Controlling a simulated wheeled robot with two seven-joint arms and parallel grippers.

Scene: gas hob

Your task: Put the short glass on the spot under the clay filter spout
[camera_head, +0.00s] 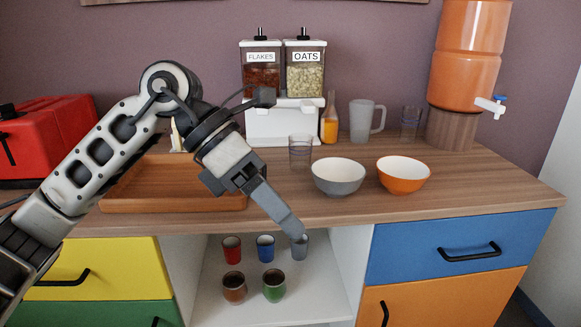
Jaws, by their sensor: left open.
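The orange clay filter (468,55) stands on a round wooden stand (451,128) at the right of the counter. Its white spout (490,106) with a blue tap points right, above the counter. One clear glass (300,150) stands in front of the dispenser. Another clear glass (410,122) stands farther back, left of the filter stand. They look similar in size, and I cannot tell which is the short glass. My left gripper (295,231) is open and empty, pointing down at the counter's front edge, below the nearer glass and apart from it. My right gripper is out of view.
A grey bowl (338,178) and an orange bowl (404,176) stand on the front counter. A frosted mug (362,121), an orange bottle (329,124) and the dispenser (264,124) stand behind. A wooden tray (174,203) is left. Several cups stand on the shelf below. The right counter is clear.

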